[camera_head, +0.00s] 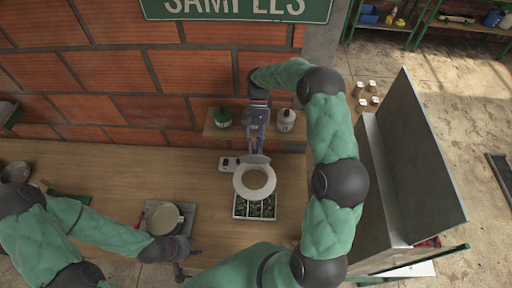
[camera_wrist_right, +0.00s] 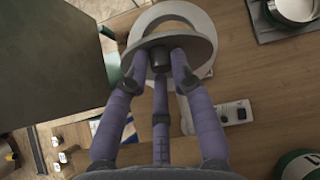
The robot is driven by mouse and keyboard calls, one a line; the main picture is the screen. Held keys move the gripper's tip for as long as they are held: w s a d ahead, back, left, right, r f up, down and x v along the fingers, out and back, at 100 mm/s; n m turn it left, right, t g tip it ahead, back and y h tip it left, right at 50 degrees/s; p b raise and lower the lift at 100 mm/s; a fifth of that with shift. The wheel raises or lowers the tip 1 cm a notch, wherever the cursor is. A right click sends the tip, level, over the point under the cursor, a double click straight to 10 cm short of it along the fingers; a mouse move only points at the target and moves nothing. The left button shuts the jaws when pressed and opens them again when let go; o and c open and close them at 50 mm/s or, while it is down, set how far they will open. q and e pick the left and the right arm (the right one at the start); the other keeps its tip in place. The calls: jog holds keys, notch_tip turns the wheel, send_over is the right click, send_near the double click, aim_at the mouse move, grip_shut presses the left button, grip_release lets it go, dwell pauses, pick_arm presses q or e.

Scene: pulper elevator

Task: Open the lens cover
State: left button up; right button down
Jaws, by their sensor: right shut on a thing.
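A white ring-shaped lens frame (camera_head: 242,183) stands on the table above a tray of dark green pieces (camera_head: 254,208); its round opening is visible. A grey disc-shaped lens cover (camera_head: 257,160) is at the ring's far edge, tilted away from the opening. My right gripper (camera_head: 256,150) reaches it from the far side. In the right wrist view, the fingers of this gripper (camera_wrist_right: 160,62) are closed around the dark knob at the middle of the cover (camera_wrist_right: 198,45), with the white ring (camera_wrist_right: 203,22) behind. My left gripper (camera_head: 183,264) is low in the head view, apart from the lens; its fingers are unclear.
A small white switch box (camera_head: 229,164) sits beside the ring. A pot (camera_head: 162,217) stands on a scale to the left. A shelf (camera_head: 258,138) on the brick wall holds a green jar (camera_head: 222,117) and a white bottle (camera_head: 286,120). A grey metal panel (camera_head: 420,150) stands right.

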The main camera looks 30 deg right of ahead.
jog(key=shift+w+d+f, duration=0.3)
jog(key=shift+w+f, duration=0.3)
jog(key=shift+f, duration=0.1)
pick_arm(q)
jog(key=shift+w+d+f, duration=0.2)
jog(key=shift+w+d, duration=0.15)
jog(key=shift+w, duration=0.15)
pick_arm(e)
jog(key=c, duration=1.2)
grip_release()
pick_arm(q)
jog(key=shift+w+a, duration=0.1)
jog(key=shift+w, duration=0.05)
pick_arm(e)
jog(key=shift+o, duration=0.2)
jog(key=shift+w+a+r, duration=0.1)
jog(key=shift+w+a, duration=0.05)
jog(key=shift+r, duration=0.1)
notch_tip(320, 180, up, 10)
